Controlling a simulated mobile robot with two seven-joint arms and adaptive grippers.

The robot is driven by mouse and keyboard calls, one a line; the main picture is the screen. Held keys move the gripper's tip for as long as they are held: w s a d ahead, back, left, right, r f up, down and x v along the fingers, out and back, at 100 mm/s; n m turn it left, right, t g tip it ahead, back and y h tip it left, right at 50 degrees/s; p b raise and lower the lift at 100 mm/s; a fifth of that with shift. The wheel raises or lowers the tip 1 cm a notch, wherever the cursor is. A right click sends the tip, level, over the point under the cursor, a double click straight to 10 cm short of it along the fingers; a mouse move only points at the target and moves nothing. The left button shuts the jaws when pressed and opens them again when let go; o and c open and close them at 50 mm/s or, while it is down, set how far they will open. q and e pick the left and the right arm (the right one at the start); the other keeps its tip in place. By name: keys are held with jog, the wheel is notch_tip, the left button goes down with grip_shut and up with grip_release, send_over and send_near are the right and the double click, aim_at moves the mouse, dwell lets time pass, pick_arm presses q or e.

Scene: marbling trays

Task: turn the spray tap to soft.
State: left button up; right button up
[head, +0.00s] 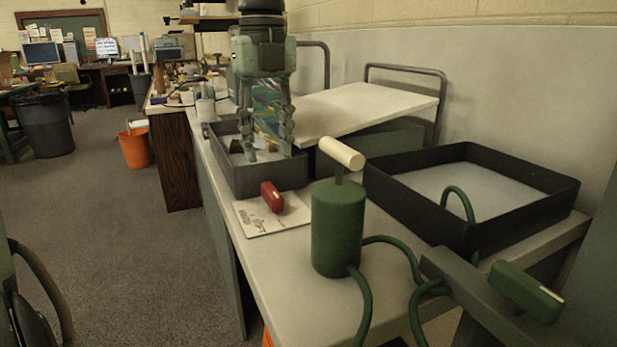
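My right gripper is not in view.
A green tank (337,235) with a cream handle (341,153) stands at the bench's front, right of the plate. Green hoses (398,246) loop from it. A large dark tray (412,206) lies at right. A white-topped cart (345,105) stands behind.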

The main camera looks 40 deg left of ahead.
aim_at(271, 189)
pick_arm(q)
jog(key=shift+w+f, duration=0.15)
notch_tip(271, 189, down, 8)
jog(key=shift+r, duration=0.25)
jog(key=shift+c, duration=0.6)
grip_shut()
